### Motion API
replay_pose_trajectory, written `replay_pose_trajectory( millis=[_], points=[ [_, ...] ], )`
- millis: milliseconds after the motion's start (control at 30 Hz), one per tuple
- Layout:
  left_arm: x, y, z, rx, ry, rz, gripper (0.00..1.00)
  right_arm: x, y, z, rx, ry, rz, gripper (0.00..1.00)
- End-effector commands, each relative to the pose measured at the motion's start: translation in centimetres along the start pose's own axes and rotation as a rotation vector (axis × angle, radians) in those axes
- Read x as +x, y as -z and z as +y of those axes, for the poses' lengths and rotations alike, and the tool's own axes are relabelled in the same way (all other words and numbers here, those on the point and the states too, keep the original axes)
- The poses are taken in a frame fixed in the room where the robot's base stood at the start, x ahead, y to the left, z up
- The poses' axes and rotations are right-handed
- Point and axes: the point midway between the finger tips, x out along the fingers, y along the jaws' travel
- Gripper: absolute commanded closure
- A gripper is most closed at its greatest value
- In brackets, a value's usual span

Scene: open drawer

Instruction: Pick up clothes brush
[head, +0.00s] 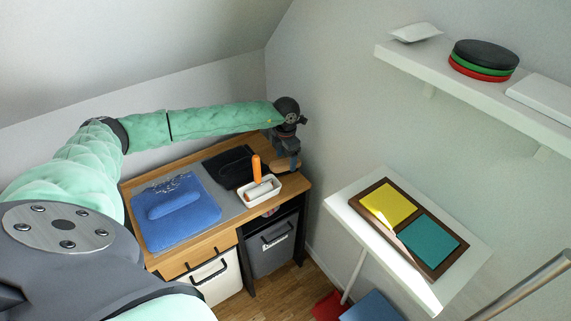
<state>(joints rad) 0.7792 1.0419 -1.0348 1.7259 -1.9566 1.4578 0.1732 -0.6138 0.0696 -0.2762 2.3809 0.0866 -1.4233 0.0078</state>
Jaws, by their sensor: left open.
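My left arm reaches across from the left, and its gripper (286,160) points down over the far right corner of the wooden desk. The gripper is open. A small brown wooden piece (289,167), which looks like the clothes brush, lies on the desk right at the fingertips. The fingers hide part of it, and I cannot tell whether they touch it. My right gripper is not in view.
A white tray (251,193) with an orange-handled tool (256,168) stands close to the gripper. A folded blue cloth (205,209) and a black cloth (232,173) lie on a grey mat. A white side table (343,208) is at the right, below a wall shelf (482,90).

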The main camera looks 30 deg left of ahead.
Motion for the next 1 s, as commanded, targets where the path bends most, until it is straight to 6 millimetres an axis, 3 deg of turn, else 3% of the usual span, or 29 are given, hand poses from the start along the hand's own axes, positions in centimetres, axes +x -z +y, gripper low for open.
replay_pose_trajectory(
  millis=[300, 567, 600, 833, 1000],
  points=[
    [3.9, 0.2, 0.1, 0.000, 0.002, 0.001, 0.29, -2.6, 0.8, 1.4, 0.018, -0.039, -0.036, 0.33],
    [4.7, 0.2, 0.1, 0.001, 0.000, -0.001, 0.29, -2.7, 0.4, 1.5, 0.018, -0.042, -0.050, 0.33],
    [4.7, 0.2, 0.1, 0.001, 0.000, -0.001, 0.31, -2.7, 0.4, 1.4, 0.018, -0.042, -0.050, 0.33],
    [4.6, 0.1, 0.1, 0.001, 0.000, -0.001, 0.76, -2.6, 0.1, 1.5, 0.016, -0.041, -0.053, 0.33],
    [4.6, 0.1, 0.1, 0.001, 0.000, -0.001, 0.79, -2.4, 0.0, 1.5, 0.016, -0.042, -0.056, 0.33]
  ],
)
